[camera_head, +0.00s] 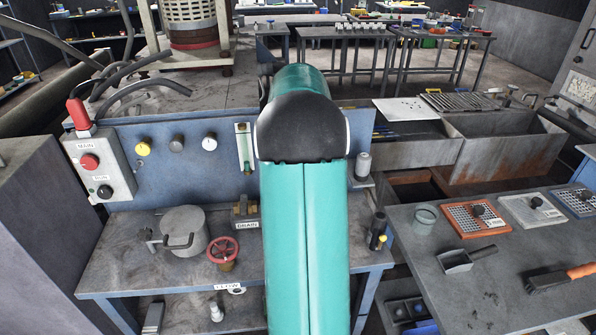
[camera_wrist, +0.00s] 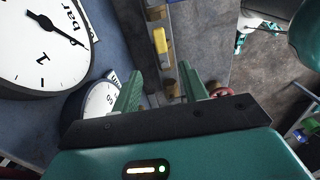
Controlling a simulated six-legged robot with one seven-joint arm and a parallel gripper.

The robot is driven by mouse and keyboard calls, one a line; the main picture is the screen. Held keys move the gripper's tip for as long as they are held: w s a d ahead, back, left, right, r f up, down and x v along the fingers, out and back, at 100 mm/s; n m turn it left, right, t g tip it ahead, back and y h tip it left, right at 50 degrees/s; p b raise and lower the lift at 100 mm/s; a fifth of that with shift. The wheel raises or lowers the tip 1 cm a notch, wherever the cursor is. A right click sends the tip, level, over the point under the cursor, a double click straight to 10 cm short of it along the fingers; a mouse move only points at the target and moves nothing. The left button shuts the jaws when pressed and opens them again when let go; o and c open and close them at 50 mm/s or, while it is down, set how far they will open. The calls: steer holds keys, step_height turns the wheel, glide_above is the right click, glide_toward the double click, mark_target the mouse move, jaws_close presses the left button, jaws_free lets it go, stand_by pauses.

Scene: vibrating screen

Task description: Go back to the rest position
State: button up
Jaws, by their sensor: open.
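My gripper (camera_wrist: 160,78) shows in the wrist view, with its two green fingers apart and nothing visible between them. A large pressure gauge (camera_wrist: 38,48) marked "bar" is close by at the left. A second gauge (camera_wrist: 92,108) sits partly behind the left finger. A red part (camera_wrist: 221,92) shows just beyond the right finger. In the head view my teal arm fills the middle and hides what is behind it. My gripper does not show there.
A blue panel (camera_head: 172,174) with knobs and a red-handled switch box (camera_head: 97,160) stands left of my arm. Below it, a bench holds a grey pot (camera_head: 184,226) and a red handwheel (camera_head: 222,250). A table (camera_head: 420,262) with sieve trays, a scoop and a brush stands right.

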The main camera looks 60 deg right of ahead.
step_height(320, 180, up, 2)
steer(key=shift+r, duration=0.15)
stand_by(0.6)
